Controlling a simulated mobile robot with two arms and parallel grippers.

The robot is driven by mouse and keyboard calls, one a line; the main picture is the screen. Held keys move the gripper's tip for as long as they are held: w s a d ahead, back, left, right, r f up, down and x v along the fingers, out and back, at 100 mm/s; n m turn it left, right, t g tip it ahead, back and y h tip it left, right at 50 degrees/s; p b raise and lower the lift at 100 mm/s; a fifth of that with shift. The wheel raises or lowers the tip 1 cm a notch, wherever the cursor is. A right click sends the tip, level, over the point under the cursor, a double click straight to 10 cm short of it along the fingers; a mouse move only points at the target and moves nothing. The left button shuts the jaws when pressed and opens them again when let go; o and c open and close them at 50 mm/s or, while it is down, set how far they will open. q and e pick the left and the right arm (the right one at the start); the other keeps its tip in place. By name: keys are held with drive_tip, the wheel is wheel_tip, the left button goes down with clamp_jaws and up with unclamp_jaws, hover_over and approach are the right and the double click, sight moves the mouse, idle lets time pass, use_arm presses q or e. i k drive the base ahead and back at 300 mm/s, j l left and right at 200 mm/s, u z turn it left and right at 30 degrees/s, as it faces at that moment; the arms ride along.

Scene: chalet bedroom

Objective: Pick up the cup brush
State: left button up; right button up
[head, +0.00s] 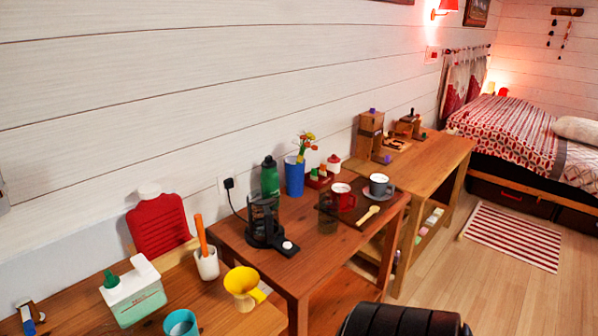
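An orange handle (201,234) stands upright in a white cup-like holder (207,264) on the near wooden table (78,297). It may be the cup brush; its lower end is hidden in the holder. No other clear brush shows. Neither of my grippers is in the head view.
Around the holder stand a red ribbed bottle (158,223), a white and green jug (133,290), a yellow funnel-like cup (243,286) and a teal cup (180,324). The adjoining table (295,262) bears a French press (263,221), a green bottle (270,177) and mugs. Floor at right is open.

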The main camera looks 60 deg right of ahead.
sight(198, 219)
drive_tip(key=z, duration=1.35)
